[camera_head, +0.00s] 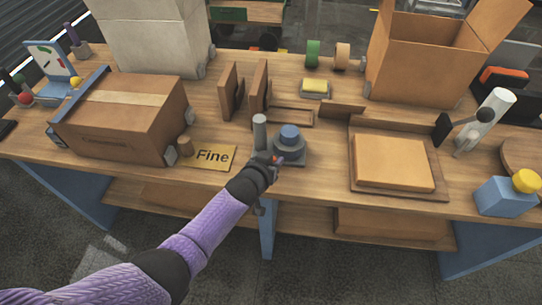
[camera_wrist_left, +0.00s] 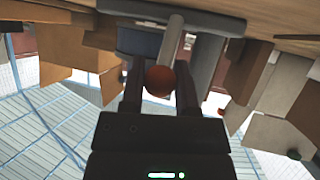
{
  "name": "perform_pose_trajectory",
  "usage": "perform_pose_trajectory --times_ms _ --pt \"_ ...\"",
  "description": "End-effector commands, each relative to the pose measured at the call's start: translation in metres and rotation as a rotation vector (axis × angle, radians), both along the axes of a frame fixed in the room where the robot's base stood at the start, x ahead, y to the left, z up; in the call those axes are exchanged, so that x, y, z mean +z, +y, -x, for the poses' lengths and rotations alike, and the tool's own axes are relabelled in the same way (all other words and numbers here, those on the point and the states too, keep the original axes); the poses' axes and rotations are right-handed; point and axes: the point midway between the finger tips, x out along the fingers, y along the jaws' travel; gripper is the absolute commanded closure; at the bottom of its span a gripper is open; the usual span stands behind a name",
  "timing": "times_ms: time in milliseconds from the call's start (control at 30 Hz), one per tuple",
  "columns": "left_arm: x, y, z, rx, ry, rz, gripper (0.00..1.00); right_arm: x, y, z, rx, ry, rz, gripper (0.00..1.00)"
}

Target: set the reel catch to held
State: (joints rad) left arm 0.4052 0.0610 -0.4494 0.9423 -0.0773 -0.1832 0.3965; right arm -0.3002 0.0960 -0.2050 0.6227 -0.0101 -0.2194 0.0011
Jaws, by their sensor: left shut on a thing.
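A grey unit (camera_head: 293,154) with a blue round top (camera_head: 290,134) stands at the front edge of the bench, right of the yellow "Fine" plate (camera_head: 220,158). A grey upright post (camera_head: 260,132) stands at its left. My left gripper (camera_head: 276,160) is at the front of this unit and hides part of it. In the left wrist view, my left gripper (camera_wrist_left: 160,88) is shut on a red-orange ball knob (camera_wrist_left: 159,81) at the end of a grey lever (camera_wrist_left: 173,42). I cannot read the catch's setting. My right gripper is not in view.
A cardboard box (camera_head: 130,115) stands left, and an open box (camera_head: 420,65) at the back right. A tray with a tan block (camera_head: 392,163) lies right of the unit. Upright brown boards (camera_head: 258,88) stand behind. Bare wood (camera_head: 320,180) shows between unit and tray.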

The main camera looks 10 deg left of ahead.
Motion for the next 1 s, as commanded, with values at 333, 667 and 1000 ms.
perform_pose_trajectory --times_ms 333,667,1000 --pt "0.0032 0.001 -0.0055 0.001 0.102 0.0 1.0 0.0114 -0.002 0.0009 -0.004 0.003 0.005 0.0" --pt "0.0027 0.0014 -0.0059 0.003 0.112 0.001 1.0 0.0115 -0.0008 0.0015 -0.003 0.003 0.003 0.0" --pt "0.0027 0.0013 -0.0057 0.002 0.112 0.001 0.25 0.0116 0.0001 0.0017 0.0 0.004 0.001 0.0"
